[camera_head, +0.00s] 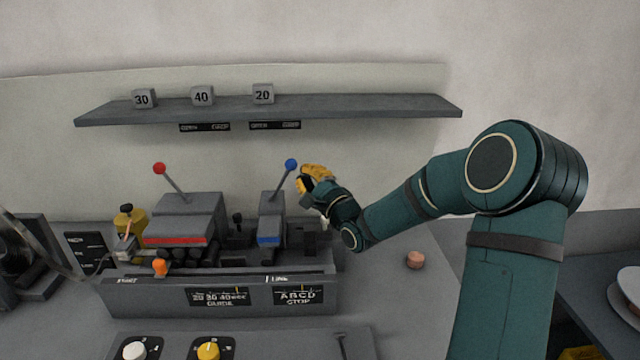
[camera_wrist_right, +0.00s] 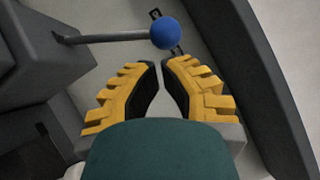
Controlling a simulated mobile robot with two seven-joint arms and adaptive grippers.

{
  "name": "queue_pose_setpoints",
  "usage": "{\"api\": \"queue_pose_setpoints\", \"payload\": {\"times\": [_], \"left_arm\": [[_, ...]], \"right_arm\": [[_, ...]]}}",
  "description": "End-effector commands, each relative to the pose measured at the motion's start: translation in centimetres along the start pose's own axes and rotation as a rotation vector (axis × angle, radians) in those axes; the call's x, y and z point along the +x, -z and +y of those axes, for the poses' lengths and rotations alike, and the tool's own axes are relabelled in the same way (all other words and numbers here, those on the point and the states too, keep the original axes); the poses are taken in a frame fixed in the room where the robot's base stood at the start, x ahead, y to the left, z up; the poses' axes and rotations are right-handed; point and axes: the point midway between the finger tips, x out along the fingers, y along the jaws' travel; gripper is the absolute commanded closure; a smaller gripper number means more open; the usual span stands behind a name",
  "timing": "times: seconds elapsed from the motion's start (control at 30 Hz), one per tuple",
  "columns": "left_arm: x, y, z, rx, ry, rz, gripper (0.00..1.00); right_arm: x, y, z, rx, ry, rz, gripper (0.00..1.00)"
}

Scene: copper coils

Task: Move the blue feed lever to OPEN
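The blue feed lever has a blue ball knob (camera_head: 291,164) on a thin grey rod. It rises from a grey housing with a blue stripe (camera_head: 269,240) and leans to the right. A small plate (camera_head: 274,125) above it seems to read OPEN on its left; its right word is blurred. My right gripper (camera_head: 303,181) is just right of the knob, apart from it. In the right wrist view, the blue knob (camera_wrist_right: 165,33) lies just beyond the yellow fingertips (camera_wrist_right: 161,64), which are almost together with nothing between them. My left gripper is not in view.
A red-knobbed lever (camera_head: 159,169) leans left on the neighbouring housing. A shelf (camera_head: 350,106) above carries blocks marked 30, 40 and 20. A yellow spool part (camera_head: 131,222) stands at left.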

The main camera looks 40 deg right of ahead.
Motion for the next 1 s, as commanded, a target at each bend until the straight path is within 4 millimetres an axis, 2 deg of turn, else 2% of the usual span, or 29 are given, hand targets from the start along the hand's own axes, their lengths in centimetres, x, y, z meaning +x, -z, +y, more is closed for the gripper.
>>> {"api": "queue_pose_setpoints", "payload": {"times": [1.0], "left_arm": [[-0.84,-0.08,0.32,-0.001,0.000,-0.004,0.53]], "right_arm": [[0.84,-1.08,-0.53,-0.073,-0.051,0.000,1.00]]}}
